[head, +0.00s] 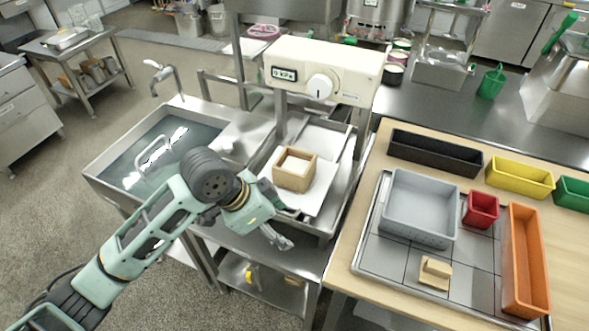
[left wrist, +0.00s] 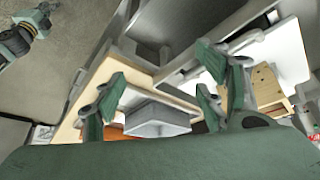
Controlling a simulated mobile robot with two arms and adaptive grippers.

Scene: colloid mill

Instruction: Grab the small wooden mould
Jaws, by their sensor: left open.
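A square wooden mould (head: 294,170) with a white top inside its rim sits on the white board under the press. A smaller light wooden piece (head: 435,272) with a raised block lies on the gridded tray at the right; I cannot tell which one is the small mould. My left gripper (head: 279,237) is open and empty, in front of and below the square mould, apart from it. In the left wrist view the open fingers (left wrist: 160,98) frame the grey bin, and a wooden box with holes (left wrist: 264,88) shows beyond the right finger.
The white press (head: 325,72) stands over the mould. A water-filled sink (head: 170,150) is at left. On the wooden table are a grey bin (head: 418,207), a red bin (head: 481,209), an orange bin (head: 525,262), a black bin (head: 434,152) and a yellow bin (head: 519,178).

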